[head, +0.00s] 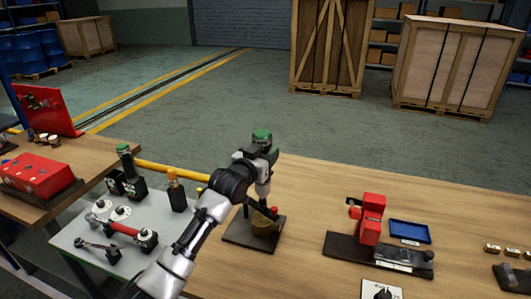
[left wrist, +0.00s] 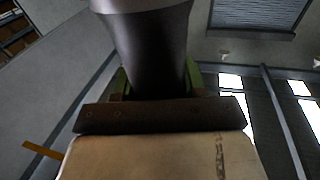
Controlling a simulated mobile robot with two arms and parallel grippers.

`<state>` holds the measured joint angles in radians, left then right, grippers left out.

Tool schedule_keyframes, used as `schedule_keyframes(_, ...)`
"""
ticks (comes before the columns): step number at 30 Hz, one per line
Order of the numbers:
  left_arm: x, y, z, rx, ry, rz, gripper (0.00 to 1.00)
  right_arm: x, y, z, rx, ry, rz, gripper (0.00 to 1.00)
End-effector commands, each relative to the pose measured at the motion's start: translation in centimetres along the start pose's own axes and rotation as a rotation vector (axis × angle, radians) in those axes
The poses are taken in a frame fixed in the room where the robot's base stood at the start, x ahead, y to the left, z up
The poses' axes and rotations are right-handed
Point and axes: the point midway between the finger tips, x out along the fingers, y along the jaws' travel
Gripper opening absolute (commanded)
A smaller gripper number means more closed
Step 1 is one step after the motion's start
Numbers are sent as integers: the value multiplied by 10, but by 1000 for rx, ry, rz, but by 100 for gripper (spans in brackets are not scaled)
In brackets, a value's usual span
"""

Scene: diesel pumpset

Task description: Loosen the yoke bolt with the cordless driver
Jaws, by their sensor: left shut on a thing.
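My left gripper (head: 261,158) is shut on a green-topped tool, seemingly the cordless driver (head: 262,136). The gripper and arm hide most of its body. A small red piece (head: 274,211) shows beside that part. I cannot tell whether the tool touches anything below. The yoke bolt cannot be made out. In the left wrist view a dark cylinder (left wrist: 147,45) with green edges fills the upper middle. My right gripper is not in view.
A red fixture (head: 371,218) on a dark base and a blue tray (head: 409,232) stand to the right. The grey table (head: 76,238) at left holds a red-handled tool (head: 115,225) and another green-topped tool (head: 124,158). The bench between the plate and fixture is clear.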

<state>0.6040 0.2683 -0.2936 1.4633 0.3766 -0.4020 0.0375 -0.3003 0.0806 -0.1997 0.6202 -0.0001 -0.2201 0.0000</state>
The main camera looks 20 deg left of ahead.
Motion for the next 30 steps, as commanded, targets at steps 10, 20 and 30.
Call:
schedule_keyframes(10, 0, 0, 0, 0, -14, -1, 0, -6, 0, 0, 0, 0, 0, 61)
schedule_keyframes(20, 0, 0, -27, 0, -4, 0, 0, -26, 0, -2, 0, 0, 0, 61)
schedule_keyframes(30, 0, 0, -50, 1, 2, 0, 0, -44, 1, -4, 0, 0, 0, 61)
